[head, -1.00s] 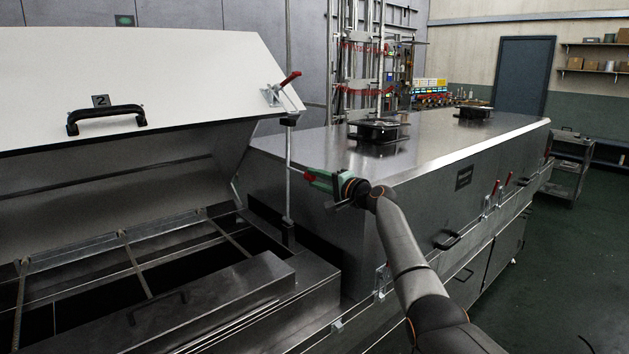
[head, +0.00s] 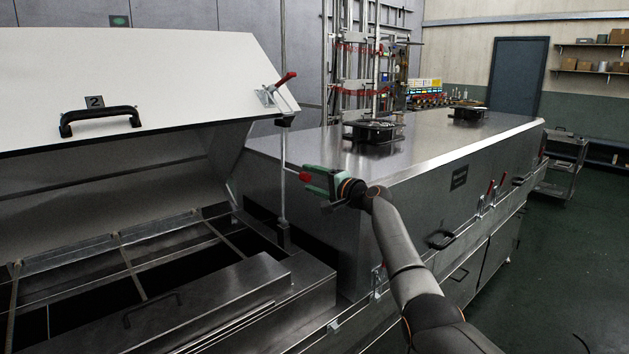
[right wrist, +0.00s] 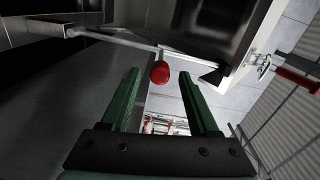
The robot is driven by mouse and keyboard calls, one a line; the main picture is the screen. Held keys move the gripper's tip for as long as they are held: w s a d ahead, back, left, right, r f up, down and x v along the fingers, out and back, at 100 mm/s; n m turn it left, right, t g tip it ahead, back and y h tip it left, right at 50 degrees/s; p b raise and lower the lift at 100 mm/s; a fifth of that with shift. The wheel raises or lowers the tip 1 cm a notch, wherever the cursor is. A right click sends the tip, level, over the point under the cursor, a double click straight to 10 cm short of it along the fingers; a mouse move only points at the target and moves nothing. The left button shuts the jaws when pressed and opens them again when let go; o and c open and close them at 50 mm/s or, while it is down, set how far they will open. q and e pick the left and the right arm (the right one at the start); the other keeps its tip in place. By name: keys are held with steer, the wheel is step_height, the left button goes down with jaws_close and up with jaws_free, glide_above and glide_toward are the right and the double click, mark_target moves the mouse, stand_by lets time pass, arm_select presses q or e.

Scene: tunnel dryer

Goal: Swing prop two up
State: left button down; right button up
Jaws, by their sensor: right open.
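Lid two (head: 190,75), marked with a 2 plate (head: 94,101), stands raised on the left. Prop two (head: 283,205) is a thin metal rod that stands near upright at the lid's right end. Its top is close to the black bracket (head: 287,122) at the lid's corner; I cannot tell if it is seated. Its red knob (head: 305,176) points sideways. My right gripper (head: 310,182) has green fingers and is open at the knob. In the right wrist view the red knob (right wrist: 160,72) shows between the fingertips, apart from both fingers. My left gripper is out of view.
A red-handled clamp (head: 278,86) sits on the lid's end. The open bay (head: 120,275) below the lid has bars across it. The closed dryer housing (head: 420,165) stands beyond the prop, with a front handle (head: 441,239).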

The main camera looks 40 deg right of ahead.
steer(key=shift+s+d, duration=0.1)
steer(key=shift+s, duration=0.8)
steer(key=s+b, duration=0.1)
steer(key=s, duration=0.9)
steer(key=shift+s+d+r, duration=0.25)
steer(key=shift+s+d, duration=0.1)
steer(key=shift+d, duration=0.05)
steer(key=s+a+f+n+g, duration=0.25)
steer(key=a+f, duration=0.25)
steer(key=f, duration=0.5)
steer(key=s+a+f+n+g, duration=0.1)
steer(key=a+f+n, duration=0.25)
steer(key=f, duration=0.65)
steer(key=s+a+f+n+g, duration=0.2)
steer(key=a+f, duration=0.4)
steer(key=f, duration=0.4)
steer(key=s+a+f+n+g, duration=0.1)
steer(key=s+a+f+n, duration=0.4)
steer(key=s, duration=0.8)
steer(key=s+a+f+n+g+p, duration=0.1)
steer(key=s+a+f+n, duration=0.4)
steer(key=s+a+f, duration=0.5)
steer(key=s+a, duration=0.3)
steer(key=a, duration=0.2)
steer(key=shift+a+f+g+y, duration=0.2)
steer(key=shift+f+g+y, duration=0.15)
steer(key=shift+y, duration=0.05)
